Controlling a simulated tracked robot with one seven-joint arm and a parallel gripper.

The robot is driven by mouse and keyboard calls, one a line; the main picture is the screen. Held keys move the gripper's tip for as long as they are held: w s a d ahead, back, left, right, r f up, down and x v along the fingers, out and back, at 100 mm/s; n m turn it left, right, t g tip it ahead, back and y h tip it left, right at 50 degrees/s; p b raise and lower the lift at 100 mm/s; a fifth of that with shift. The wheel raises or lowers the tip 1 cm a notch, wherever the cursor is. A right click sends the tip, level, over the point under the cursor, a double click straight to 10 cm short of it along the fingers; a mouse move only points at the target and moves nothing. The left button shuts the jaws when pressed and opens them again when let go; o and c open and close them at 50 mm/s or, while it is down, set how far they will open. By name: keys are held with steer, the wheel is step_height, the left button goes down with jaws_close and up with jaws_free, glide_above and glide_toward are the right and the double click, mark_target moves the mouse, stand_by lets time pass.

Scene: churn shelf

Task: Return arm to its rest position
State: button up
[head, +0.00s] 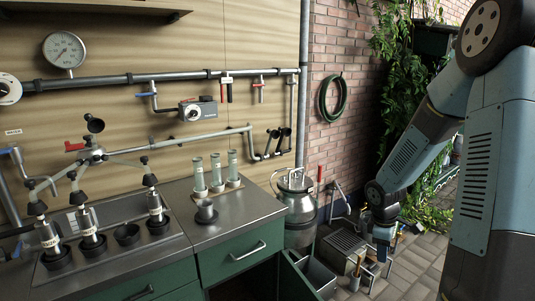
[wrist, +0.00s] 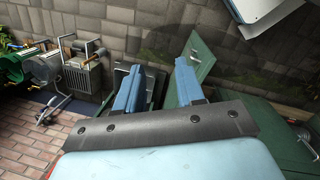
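My gripper (head: 384,247) hangs low at the end of my blue-grey arm, at the right of the head view, in front of the brick wall and above the paved floor. In the wrist view its two blue fingers (wrist: 157,74) stand apart with nothing held between them. The gripper is open and empty. In the head view the fingers are small and partly lost against the equipment behind them.
A steel counter (head: 225,225) with green cabinets stands left of my arm. A metal churn (head: 297,205) is beside it. A finned grey box (head: 343,247) sits on the floor close to the gripper. Ivy (head: 398,50) hangs behind the arm. Paving (head: 410,268) lies open below.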

steer(key=s+a+r+m+t+h, duration=0.1)
steer(key=s+a+r+m, duration=0.25)
steer(key=r, duration=0.55)
steer(key=s+a+r+m+t, duration=0.1)
steer(key=s+a+r+m, duration=0.2)
steer(key=r, duration=0.6)
steer(key=s+a+r+m+t+y, duration=0.1)
steer(key=s+a+r+m, duration=0.1)
steer(key=s+r, duration=0.3)
steer(key=s+a+r+m+t+y, duration=0.2)
steer(key=s+r, duration=0.4)
steer(key=s, duration=0.3)
steer(key=shift+s+a+m, duration=0.3)
steer(key=shift+a+m, duration=0.15)
steer(key=shift+a, duration=0.15)
steer(key=shift+a, duration=0.1)
